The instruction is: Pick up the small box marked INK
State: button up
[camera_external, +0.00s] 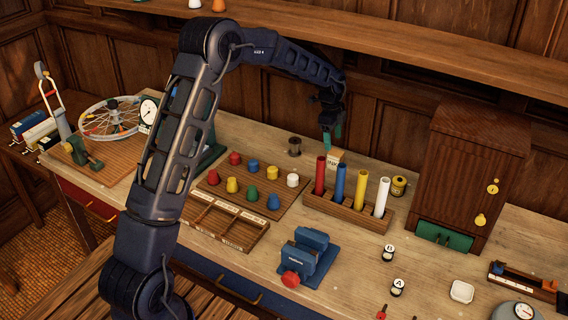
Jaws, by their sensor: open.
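The small box marked INK (334,158) is pale with an orange-brown top. It stands on the bench behind the rack of coloured tubes, and the red tube stands just in front of it to the left. My gripper (332,136) points down with its green fingertips above the box. The fingers look empty and apart from the box, though the gap is small and hard to judge from this view.
The tube rack (346,207) holds red, blue, yellow and white tubes. A dark metal spool (294,146) stands left of the box and a yellow tin (398,186) to the right. A wooden cabinet (461,170) rises further right. A peg board (243,205) lies front left.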

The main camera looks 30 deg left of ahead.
aim_at(336, 152)
jog(key=f, duration=0.4)
jog(key=shift+d, duration=0.25)
jog(key=shift+w+d+f, duration=0.1)
jog(key=shift+d+f, duration=0.1)
jog(key=shift+f, duration=0.65)
jog(key=shift+d+f, duration=0.2)
jog(key=shift+f, duration=0.7)
jog(key=shift+w+d+f, duration=0.1)
jog(key=shift+d+f, duration=0.1)
jog(key=shift+f, duration=0.65)
jog(key=shift+c, duration=0.3)
jog(key=c, duration=1)
